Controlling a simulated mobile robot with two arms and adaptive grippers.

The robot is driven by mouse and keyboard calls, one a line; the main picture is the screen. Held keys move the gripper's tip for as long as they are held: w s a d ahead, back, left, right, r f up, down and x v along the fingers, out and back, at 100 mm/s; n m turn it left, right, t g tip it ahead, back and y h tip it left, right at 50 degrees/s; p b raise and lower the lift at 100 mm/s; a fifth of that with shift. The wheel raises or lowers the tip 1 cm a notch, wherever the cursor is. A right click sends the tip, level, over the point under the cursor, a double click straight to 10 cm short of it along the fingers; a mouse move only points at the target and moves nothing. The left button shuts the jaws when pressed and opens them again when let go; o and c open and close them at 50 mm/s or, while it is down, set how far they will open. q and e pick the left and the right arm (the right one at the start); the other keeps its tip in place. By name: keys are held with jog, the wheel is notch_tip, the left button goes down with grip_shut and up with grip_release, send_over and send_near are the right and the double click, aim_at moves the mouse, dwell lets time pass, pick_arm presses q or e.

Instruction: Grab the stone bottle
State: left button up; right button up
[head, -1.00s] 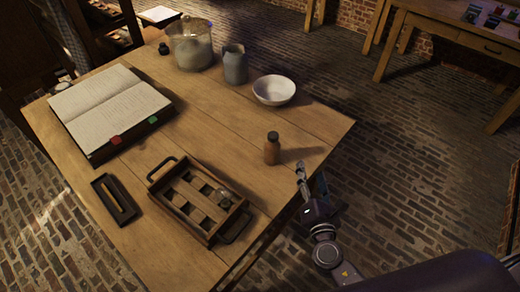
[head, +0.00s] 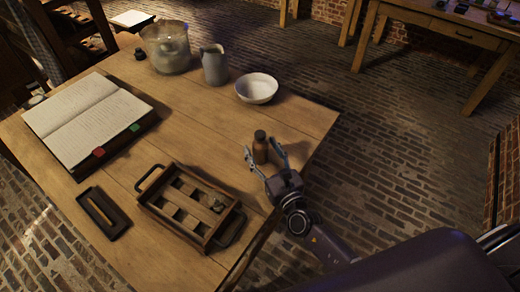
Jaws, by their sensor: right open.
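A small brown bottle with a dark cap (head: 260,150) stands upright near the right edge of the wooden table. It is the only bottle-like thing close to my gripper; I take it for the stone bottle. My right gripper (head: 265,158) is open, with one finger at the left of the bottle and the other at its right. I cannot tell whether either finger touches it. My left gripper is not in view.
On the table (head: 205,130) are a wooden tray with handles (head: 215,237), a small dark tray (head: 113,225), an open book (head: 75,120), a white bowl (head: 257,92), a grey jug (head: 214,68) and a large glass jar (head: 170,60). The table between bowl and book is clear.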

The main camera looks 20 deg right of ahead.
jog(key=shift+w+a+f, duration=0.1)
jog(key=shift+w, duration=0.7)
jog(key=shift+c, duration=0.7)
grip_shut()
